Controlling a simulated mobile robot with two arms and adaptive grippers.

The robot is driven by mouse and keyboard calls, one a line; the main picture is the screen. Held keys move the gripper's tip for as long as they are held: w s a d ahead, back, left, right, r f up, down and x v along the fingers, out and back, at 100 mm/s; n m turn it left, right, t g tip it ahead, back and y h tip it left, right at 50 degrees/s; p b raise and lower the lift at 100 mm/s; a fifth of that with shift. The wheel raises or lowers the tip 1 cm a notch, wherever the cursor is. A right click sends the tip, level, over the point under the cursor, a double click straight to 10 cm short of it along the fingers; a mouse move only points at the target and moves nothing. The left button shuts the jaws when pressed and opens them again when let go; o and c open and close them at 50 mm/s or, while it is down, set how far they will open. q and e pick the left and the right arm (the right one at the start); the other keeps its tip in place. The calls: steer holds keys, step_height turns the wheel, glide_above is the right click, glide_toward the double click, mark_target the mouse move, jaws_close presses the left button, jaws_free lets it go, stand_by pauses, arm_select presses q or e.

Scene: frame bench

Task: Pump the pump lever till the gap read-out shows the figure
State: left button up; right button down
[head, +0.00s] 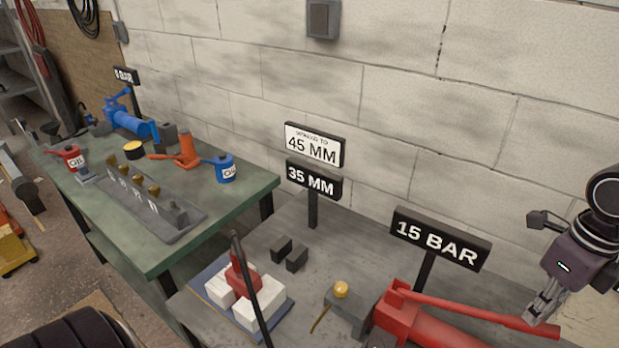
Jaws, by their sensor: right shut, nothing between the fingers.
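The red pump (430,330) lies at the lower right, cut off by the bottom edge. Its long red pump lever (470,309) slopes down to the right. The black gap read-out (313,180) shows 35 MM. A white sign (314,145) above it reads "SPREAD TO 45 MM". A red piece (242,274) stands among white blocks (262,300), partly hidden behind a dark rod. My right gripper (537,317) is shut and empty, pointing down at the lever's far end. I cannot tell whether it touches. My left gripper is out of view.
A black sign (436,238) reads 15 BAR behind the pump. A grey block with a yellow knob (341,290) stands left of the pump. The upright dark rod (250,290) crosses the foreground. A green bench (150,255) at left holds oil cans and a blue pump (130,123).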

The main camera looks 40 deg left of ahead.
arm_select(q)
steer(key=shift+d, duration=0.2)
arm_select(e)
steer(key=shift+f, duration=0.1)
stand_by(0.5)
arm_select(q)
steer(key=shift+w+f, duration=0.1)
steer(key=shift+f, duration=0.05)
arm_select(e)
steer(key=shift+f, duration=0.1)
